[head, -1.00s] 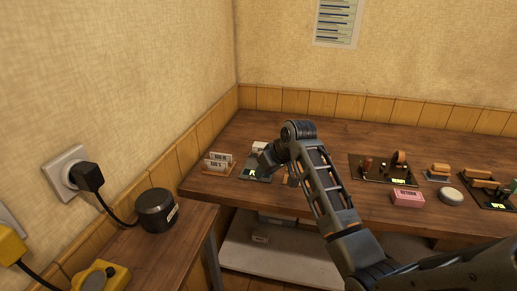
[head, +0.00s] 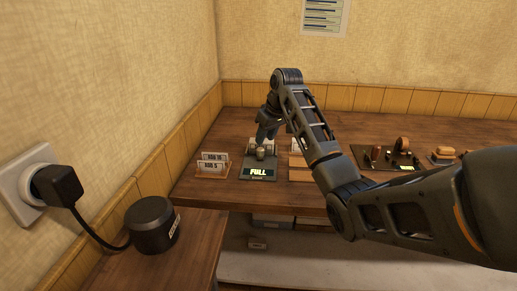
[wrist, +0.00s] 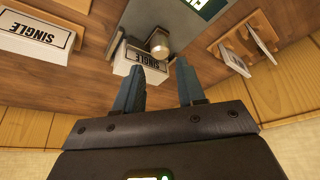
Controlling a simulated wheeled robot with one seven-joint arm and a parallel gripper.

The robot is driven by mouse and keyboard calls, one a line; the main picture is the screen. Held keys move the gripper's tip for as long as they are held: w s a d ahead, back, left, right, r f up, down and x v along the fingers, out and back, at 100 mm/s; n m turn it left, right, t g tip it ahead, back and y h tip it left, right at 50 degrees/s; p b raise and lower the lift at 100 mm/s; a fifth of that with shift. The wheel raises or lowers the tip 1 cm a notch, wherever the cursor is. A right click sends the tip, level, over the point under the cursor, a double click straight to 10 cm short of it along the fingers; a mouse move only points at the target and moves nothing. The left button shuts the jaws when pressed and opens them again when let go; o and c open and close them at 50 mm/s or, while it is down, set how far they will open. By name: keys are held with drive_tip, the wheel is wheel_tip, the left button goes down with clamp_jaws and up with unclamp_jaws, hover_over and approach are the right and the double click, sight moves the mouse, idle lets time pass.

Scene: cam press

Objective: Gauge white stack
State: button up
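A dark gauge plate (head: 244,172) lies on the table with a lit display (head: 258,172) reading "FULL". A small metallic knob or cylinder (head: 260,153) stands on it; it also shows in the wrist view (wrist: 160,42). A white block marked "SINGLE" (wrist: 135,66) lies just beyond my fingertips, beside the cylinder. A second white "SINGLE" block (wrist: 36,38) lies to the left in the wrist view. My gripper (wrist: 157,72) is open, with nothing seen between its fingers; its fingertips are hidden or unclear in the head view. I cannot make out which thing is the white stack.
Two standing white cards (head: 212,161) are left of the gauge. A wooden piece (head: 300,174) lies to its right, partly behind my arm. A dark board with parts (head: 372,163) is further right. A black round container (head: 152,225) stands on the nearer left table.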

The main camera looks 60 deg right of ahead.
sight(261, 149)
drive_tip(key=x, duration=0.5)
drive_tip(key=shift+w+f, duration=0.15)
drive_tip(key=shift+f, duration=0.2)
drive_tip(key=shift+c, duration=0.2)
clamp_jaws()
